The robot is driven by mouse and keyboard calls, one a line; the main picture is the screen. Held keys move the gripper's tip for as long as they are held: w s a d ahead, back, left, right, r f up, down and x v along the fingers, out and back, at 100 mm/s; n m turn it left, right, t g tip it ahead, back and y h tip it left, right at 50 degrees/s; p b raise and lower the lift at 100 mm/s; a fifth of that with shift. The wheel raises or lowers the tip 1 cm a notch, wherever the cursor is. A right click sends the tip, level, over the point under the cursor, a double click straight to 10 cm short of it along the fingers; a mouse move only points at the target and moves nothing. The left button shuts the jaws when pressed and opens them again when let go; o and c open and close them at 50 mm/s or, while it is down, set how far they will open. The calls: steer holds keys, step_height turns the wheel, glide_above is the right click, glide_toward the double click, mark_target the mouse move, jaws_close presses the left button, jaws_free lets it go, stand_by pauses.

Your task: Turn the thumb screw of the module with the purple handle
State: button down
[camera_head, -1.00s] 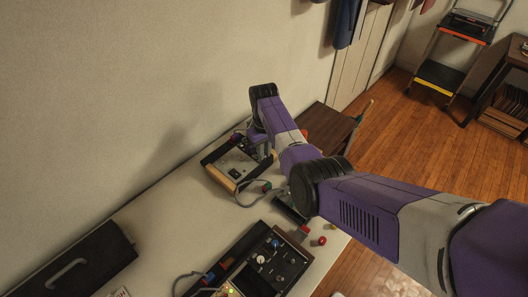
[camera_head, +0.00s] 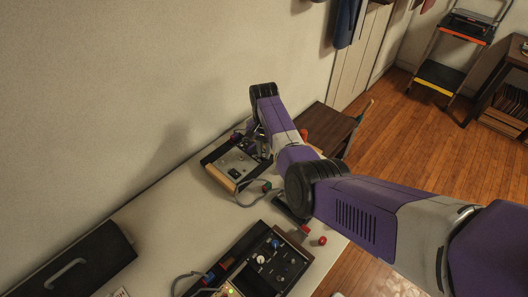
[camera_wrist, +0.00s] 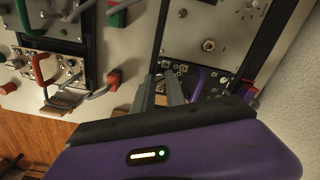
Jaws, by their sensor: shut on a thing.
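The module with the purple handle is a dark panel (camera_wrist: 215,92) in the wrist view, with small connectors on its face. Its purple handle (camera_wrist: 203,80) shows just right of my fingers, partly hidden. My gripper (camera_wrist: 164,84) reaches the left side of this panel, its two grey fingers close together. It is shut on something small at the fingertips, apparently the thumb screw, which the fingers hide.
A light panel with a knob (camera_wrist: 209,45) stands beyond the module. A module with a red handle (camera_wrist: 42,70) and grey cables is at left. In the head view, a wood-sided instrument (camera_head: 236,168) and a dark console (camera_head: 262,262) stand on the pale bench (camera_head: 160,225).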

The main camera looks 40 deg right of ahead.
mark_target(264, 154)
steer(key=shift+m, duration=1)
steer(key=c, duration=1.3)
jaws_free()
steer(key=shift+c, duration=0.2)
steer(key=shift+r, duration=3.9)
